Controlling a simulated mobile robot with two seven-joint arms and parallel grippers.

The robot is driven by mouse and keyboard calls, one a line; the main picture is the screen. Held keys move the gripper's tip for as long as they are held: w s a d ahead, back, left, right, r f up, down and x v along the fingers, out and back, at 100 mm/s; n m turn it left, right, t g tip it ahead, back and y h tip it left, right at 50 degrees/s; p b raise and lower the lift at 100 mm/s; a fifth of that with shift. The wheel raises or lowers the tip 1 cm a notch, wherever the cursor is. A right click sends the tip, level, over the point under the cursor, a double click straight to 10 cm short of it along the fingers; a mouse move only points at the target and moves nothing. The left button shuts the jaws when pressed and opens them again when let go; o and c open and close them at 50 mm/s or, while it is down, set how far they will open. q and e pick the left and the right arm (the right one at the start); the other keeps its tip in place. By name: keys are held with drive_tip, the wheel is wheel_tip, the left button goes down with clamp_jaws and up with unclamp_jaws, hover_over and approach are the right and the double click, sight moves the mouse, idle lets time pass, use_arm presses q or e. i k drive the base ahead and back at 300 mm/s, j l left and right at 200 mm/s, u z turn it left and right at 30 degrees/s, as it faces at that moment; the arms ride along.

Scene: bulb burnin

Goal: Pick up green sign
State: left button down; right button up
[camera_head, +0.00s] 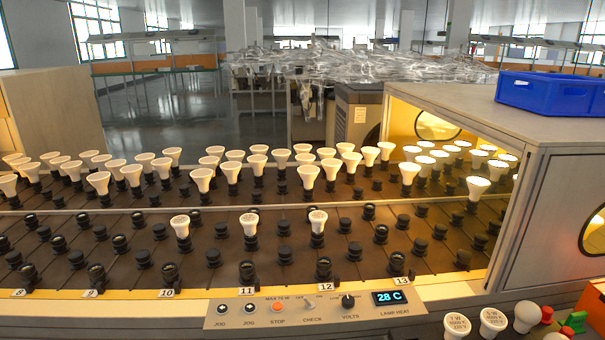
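A small green sign (577,321) stands at the lower right corner, close to the right edge of the head view. It is small in the picture, and any writing on it is too small to read. It is among white bulbs and small red pieces, in front of an orange box (595,304). I see nothing gripping it. Neither my left nor my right gripper is in view.
White bulbs (493,321) with printed labels stand left of the sign. A control panel (315,308) with knobs and a display is at front centre. Rows of sockets, many holding bulbs, fill the rack (340,280). A blue crate (550,93) tops the oven housing (455,95).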

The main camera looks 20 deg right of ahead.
sight(573, 320)
drive_tip(key=k+l, duration=0.1)
drive_tip(key=l, duration=0.25)
drive_tip(key=k+l, duration=0.15)
drive_tip(key=l, duration=0.2)
drive_tip(key=k+l, duration=0.1)
drive_tip(key=l, duration=0.25)
drive_tip(key=k+l, duration=0.15)
drive_tip(key=l, duration=0.2)
drive_tip(key=k+l, duration=0.1)
drive_tip(key=l, duration=0.25)
